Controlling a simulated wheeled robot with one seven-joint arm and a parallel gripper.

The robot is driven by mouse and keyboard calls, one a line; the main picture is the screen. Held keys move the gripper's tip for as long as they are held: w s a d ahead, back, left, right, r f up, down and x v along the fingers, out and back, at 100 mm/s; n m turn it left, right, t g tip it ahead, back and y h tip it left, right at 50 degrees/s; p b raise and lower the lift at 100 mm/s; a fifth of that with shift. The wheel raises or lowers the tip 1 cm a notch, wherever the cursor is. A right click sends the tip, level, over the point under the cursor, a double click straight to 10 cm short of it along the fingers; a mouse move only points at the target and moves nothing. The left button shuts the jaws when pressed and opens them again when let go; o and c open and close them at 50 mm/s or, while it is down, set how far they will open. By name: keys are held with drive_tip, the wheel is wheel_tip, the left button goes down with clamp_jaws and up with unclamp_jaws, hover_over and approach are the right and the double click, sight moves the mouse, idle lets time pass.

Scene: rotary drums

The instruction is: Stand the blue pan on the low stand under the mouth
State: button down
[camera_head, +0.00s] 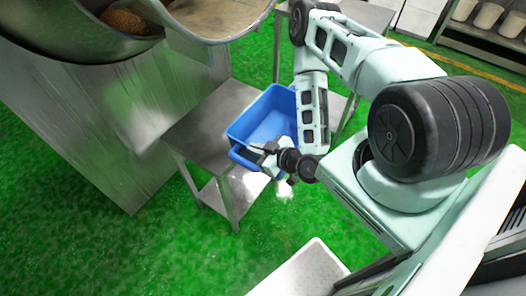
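The blue pan (262,117) is an open rectangular tub with a bar handle on its near side. It overlaps the right end of the low steel stand (195,130); I cannot tell whether it rests there or hangs just above. The mouth (190,32) of the drum is at the top left, up and to the left of the pan. My gripper (262,152) is at the pan's near rim, by the handle. Its fingers are too small and overlapped to show whether they are closed on the pan. The pan's right side is partly hidden behind my arm.
The steel drum housing (125,120) stands left of the stand. Grainy brown material (125,22) shows inside the drum. Another steel table (365,14) is behind my arm. A white perforated tray (300,272) is at the bottom. Green floor is open at the lower left.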

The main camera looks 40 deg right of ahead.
drive_tip(key=w+a+b, duration=0.3)
drive_tip(key=w+a, duration=0.1)
drive_tip(key=w, duration=0.9)
drive_tip(key=w+a+f+b, duration=0.1)
drive_tip(key=w+a+b, duration=0.2)
drive_tip(key=w, duration=1)
drive_tip(key=shift+w+a+f, duration=0.15)
drive_tip(key=shift+w+a, duration=0.15)
drive_tip(key=shift+a, duration=0.5)
drive_tip(key=shift+f+b, duration=0.25)
drive_tip(key=shift+b, duration=0.2)
drive_tip(key=c, duration=1.6)
unclamp_jaws()
drive_tip(key=shift+o, duration=0.2)
drive_tip(key=shift+s, duration=0.1)
drive_tip(key=shift+r+p, duration=1.55)
drive_tip(key=shift+r, duration=0.95)
